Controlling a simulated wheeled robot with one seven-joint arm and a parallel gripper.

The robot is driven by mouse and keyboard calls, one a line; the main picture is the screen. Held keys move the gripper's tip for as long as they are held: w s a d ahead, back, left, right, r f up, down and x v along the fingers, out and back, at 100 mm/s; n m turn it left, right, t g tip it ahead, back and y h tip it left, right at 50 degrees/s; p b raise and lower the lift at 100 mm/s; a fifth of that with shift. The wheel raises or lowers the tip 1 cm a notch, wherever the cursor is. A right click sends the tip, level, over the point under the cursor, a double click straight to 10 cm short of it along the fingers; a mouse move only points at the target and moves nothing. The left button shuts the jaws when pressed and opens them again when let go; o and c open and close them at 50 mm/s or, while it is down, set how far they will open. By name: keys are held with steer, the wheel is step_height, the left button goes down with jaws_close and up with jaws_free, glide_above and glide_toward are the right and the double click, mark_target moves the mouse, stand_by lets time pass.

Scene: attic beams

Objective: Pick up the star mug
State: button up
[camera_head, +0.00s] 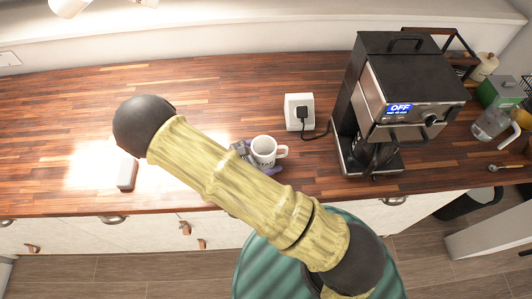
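A white mug (264,152) with dark lettering on its side stands on the wooden counter, its handle to the right. The lettering is too small to read fully. A grey-purple part, apparently my gripper (243,152), shows at the mug's left and below it, close against it. Most of it is hidden behind my yellow arm link, which crosses the middle of the view. I cannot tell whether the fingers are open or closed on the mug.
A black coffee machine (402,80) with a lit display stands to the right. A white socket box (299,112) with a plugged cord is behind the mug. A small white block (127,173) lies at left. A glass jug (490,124) is far right. The back-left counter is clear.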

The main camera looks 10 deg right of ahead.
mark_target(264, 137)
steer(key=c, duration=1.3)
steer(key=shift+o, duration=0.2)
steer(key=shift+r, duration=0.15)
step_height(264, 137, up, 10)
steer(key=shift+f+b, duration=0.1)
steer(key=shift+b, duration=0.75)
